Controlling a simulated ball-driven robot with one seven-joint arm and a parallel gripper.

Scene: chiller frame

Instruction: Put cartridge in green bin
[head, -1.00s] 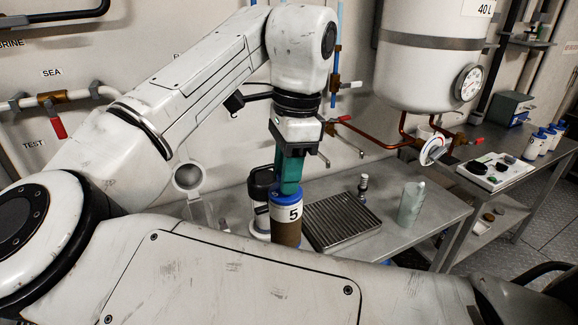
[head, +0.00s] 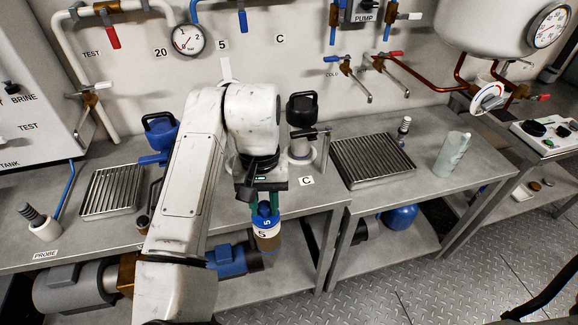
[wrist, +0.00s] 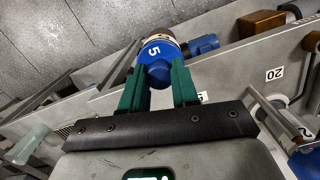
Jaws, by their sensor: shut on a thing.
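The cartridge (head: 266,238) has a blue cap marked 5 and a brown body. My gripper (head: 265,209) is shut on its cap and holds it, slightly tilted, by the bench's front edge, with a blue motor below it in the head view. In the wrist view the cartridge (wrist: 158,62) sits between the green fingers of my gripper (wrist: 157,82), its blue end towards the camera. I see no green bin in either current view.
The bench (head: 330,205) carries a black-handled housing (head: 301,115), a blue-topped one (head: 160,133), two ribbed drain trays (head: 373,160) and a pale bottle (head: 453,152). Pipes and valves line the wall. The patterned metal floor (head: 370,275) is open at the front right.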

